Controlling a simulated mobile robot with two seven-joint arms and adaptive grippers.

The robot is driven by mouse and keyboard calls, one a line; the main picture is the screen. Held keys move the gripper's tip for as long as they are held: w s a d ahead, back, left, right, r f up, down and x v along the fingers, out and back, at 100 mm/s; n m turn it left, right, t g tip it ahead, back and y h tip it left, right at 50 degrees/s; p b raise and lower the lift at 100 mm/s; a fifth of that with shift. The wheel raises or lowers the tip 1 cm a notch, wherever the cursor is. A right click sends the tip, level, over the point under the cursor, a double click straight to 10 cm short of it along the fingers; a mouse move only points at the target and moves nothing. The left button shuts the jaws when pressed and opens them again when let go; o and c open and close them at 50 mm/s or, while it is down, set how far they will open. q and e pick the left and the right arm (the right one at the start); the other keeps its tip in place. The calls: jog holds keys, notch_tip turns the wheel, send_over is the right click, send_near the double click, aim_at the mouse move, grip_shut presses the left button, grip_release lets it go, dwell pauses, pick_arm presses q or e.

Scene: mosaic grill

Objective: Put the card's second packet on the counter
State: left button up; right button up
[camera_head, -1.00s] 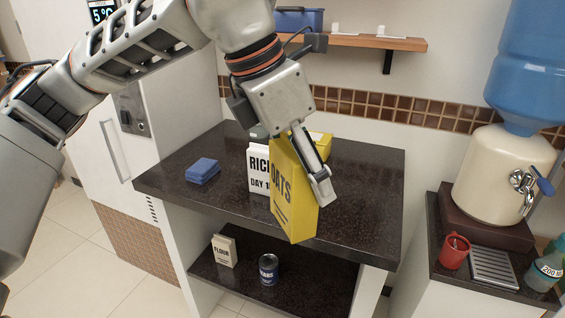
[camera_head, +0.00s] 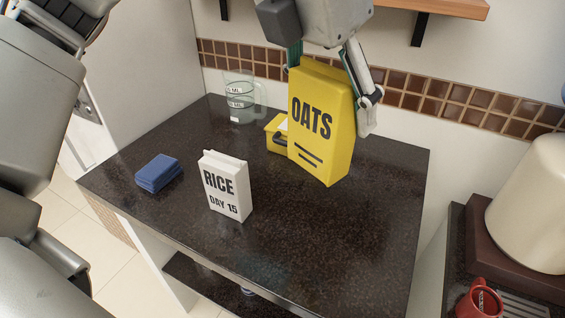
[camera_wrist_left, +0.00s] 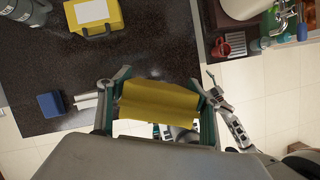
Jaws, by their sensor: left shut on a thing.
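The yellow OATS packet (camera_head: 321,124) is held in my left gripper (camera_head: 330,75), which is shut on its upper part. The packet hangs almost upright with a slight tilt, and its bottom appears to be above the dark counter (camera_head: 330,240). In the left wrist view the packet's yellow top (camera_wrist_left: 158,102) fills the space between the fingers (camera_wrist_left: 160,100). The white RICE packet (camera_head: 228,187), marked DAY 15, stands upright on the counter, left of the oats. No card shows clearly.
A blue folded stack (camera_head: 158,172) lies on the counter's left. A glass measuring jug (camera_head: 240,100) and a yellow box with a handle (camera_head: 276,132) stand at the back. The counter's front and right are clear. A red mug (camera_head: 479,301) stands on the right-hand stand.

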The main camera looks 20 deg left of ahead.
aim_at(327, 139)
pick_arm(q)
jog(key=f, duration=0.5)
jog(key=shift+s+f+b, duration=0.2)
jog(key=shift+f+b, duration=0.15)
notch_tip(327, 139, down, 14)
jog(key=shift+w+b, duration=0.1)
jog(key=shift+b, duration=0.6)
pick_arm(e)
jog(key=shift+d+f, duration=0.15)
jog(key=shift+f, duration=0.45)
jog(key=shift+s, duration=0.1)
pick_arm(q)
jog(key=o, duration=1.5)
